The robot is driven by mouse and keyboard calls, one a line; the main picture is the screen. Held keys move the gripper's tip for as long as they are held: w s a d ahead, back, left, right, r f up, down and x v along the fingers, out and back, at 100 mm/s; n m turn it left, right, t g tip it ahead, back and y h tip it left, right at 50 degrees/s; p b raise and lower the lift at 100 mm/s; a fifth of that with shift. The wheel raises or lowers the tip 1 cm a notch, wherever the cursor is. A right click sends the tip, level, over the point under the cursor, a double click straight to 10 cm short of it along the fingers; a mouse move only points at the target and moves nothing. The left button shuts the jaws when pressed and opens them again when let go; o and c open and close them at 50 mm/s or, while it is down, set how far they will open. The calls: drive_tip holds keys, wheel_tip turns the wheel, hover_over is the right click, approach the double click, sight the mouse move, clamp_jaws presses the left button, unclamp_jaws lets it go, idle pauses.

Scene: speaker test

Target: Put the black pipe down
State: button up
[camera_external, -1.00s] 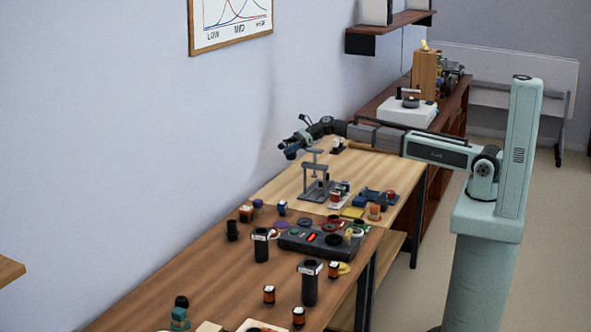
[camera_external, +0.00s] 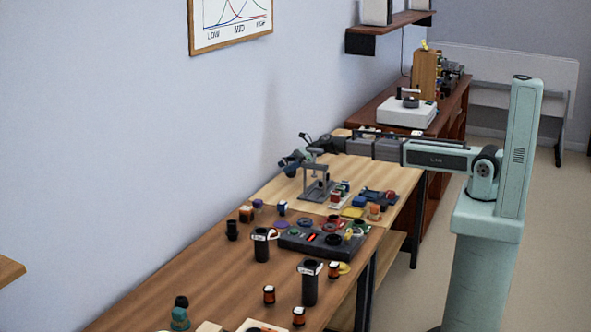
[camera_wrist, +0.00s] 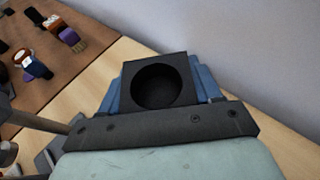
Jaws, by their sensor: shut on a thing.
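My gripper (camera_external: 290,163) is over the light wood table near the wall, at the left end of my outstretched arm. In the wrist view its blue fingers are shut on the black pipe (camera_wrist: 158,88), one on each side. The pipe shows a square black end with a round opening facing the camera. Its lower end is hidden, so I cannot tell whether it touches the table. In the outside view the pipe is too small and dark to make out clearly.
A grey stand (camera_external: 317,187) is close to the right of my gripper. The wall is close behind it. A dark control box (camera_external: 318,245), black cylinders (camera_external: 261,247) and small spools cover the nearer brown table (camera_external: 215,275). Light tabletop (camera_wrist: 75,92) beside the pipe is bare.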

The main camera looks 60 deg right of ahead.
drive_tip(key=shift+f, duration=1.6)
drive_tip(key=shift+f, duration=0.15)
drive_tip(key=o, duration=1.1)
drive_tip(key=shift+c, duration=0.2)
drive_tip(key=shift+s+d+r, duration=0.1)
drive_tip(key=shift+r, duration=0.1)
drive_tip(key=v, duration=1.1)
drive_tip(key=shift+s+d+r, duration=0.2)
drive_tip(key=shift+s+d, duration=0.05)
